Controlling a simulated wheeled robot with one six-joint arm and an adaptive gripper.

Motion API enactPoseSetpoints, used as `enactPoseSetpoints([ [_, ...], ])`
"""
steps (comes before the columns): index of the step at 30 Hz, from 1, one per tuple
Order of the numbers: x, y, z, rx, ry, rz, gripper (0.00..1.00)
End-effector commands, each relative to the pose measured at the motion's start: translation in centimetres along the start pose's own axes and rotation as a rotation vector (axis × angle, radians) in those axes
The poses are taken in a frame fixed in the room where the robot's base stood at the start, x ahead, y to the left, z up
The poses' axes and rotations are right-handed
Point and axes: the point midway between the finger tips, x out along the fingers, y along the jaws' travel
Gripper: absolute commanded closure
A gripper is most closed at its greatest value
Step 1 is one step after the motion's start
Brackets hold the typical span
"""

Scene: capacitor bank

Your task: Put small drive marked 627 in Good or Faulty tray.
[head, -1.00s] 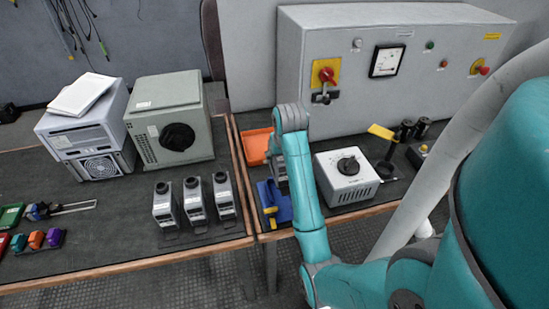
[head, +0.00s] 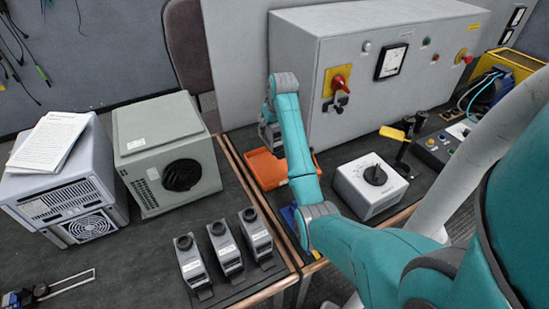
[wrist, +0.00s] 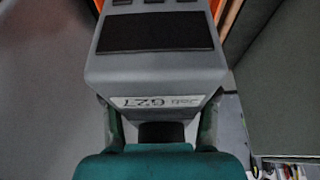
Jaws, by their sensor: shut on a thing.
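My gripper (wrist: 158,128) is shut on a small grey drive (wrist: 155,70) with a dark front panel. Its white label (wrist: 160,101) reads 627. In the head view my gripper (head: 268,130) is at the far end of my arm, above the back of the orange tray (head: 264,172); the drive is hard to make out there. Orange edges also show behind the drive in the wrist view (wrist: 231,18). A blue tray (head: 289,218) lies in front of the orange one, mostly hidden by my arm. I cannot read which tray is Good or Faulty.
Three similar small drives (head: 226,248) stand on the left table. A grey-green box (head: 165,150) and a computer case (head: 70,190) stand behind them. A grey cabinet (head: 350,75) rises behind the trays. A white dial box (head: 371,183) stands right of my arm.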

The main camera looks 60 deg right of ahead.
Motion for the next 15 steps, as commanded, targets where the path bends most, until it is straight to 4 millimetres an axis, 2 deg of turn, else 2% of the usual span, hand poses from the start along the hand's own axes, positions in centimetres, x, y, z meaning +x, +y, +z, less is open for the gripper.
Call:
enactPoseSetpoints([
  [7, 3.8, -0.1, 1.6, -0.001, -0.003, -0.001, 1.0],
  [15, 5.5, 0.0, 2.3, -0.001, 0.0, -0.001, 1.0],
])
